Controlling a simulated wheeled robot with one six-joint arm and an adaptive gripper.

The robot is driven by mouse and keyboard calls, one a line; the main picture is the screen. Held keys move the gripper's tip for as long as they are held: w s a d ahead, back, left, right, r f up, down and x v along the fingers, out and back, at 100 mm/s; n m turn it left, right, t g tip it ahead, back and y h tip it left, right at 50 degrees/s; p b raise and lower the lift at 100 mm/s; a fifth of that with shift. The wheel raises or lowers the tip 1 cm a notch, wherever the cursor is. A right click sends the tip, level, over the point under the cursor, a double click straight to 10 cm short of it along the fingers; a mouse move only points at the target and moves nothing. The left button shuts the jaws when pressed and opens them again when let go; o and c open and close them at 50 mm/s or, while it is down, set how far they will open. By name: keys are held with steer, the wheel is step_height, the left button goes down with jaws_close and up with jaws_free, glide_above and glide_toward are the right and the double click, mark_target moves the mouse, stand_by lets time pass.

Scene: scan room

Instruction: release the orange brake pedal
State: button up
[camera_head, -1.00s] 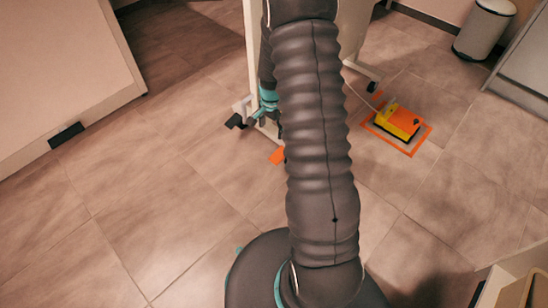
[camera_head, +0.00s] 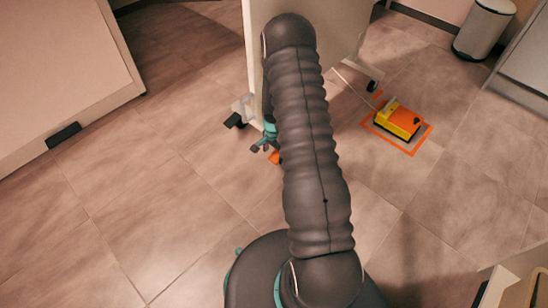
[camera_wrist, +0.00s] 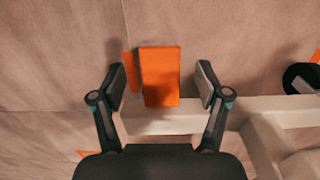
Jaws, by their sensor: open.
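The orange brake pedal (camera_wrist: 160,77) is a flat orange block in the wrist view, beside a pale bar. A narrow orange strip (camera_wrist: 128,72) shows just left of it. My gripper (camera_wrist: 161,85) is open, with one finger on each side of the pedal in the picture; no contact shows, and I cannot tell the height gap. In the head view my gripper (camera_head: 264,146) is beside the foot of the pale cart, and a small part of the orange pedal (camera_head: 274,158) shows by it. My arm hides the rest.
A yellow and orange foot switch (camera_head: 400,121) lies on the floor inside an orange outline, right of my arm. The pale cart (camera_head: 345,35) stands behind my arm, its casters on the floor. A bin (camera_head: 484,28) stands far right.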

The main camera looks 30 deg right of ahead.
steer(key=shift+f, duration=1.25)
jaws_close()
